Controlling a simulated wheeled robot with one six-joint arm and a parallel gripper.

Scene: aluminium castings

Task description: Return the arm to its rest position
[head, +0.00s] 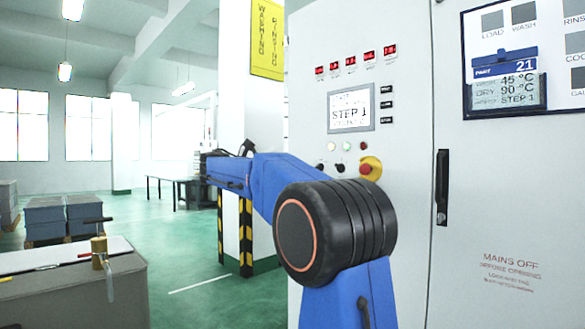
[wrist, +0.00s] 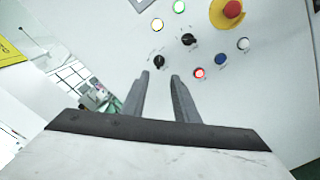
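My blue arm reaches up and to the left in front of the cabinet in the head view. Its far end is small and dark there, and the fingers cannot be made out. In the wrist view my gripper (wrist: 160,74) shows two grey fingers apart, with nothing between them. The fingers point toward the white control panel (wrist: 120,30) and its buttons. I cannot tell how far the tips are from the panel. The lower part of the arm is cut off by the head view's bottom edge.
The white cabinet (head: 410,200) stands close on the right, with a display (head: 351,111) reading STEP 1 and a red emergency stop (head: 370,168). A striped post (head: 246,235) stands behind the arm. A bench with a brass-coloured fitting (head: 99,246) is at left. Green floor (head: 185,250) lies open between.

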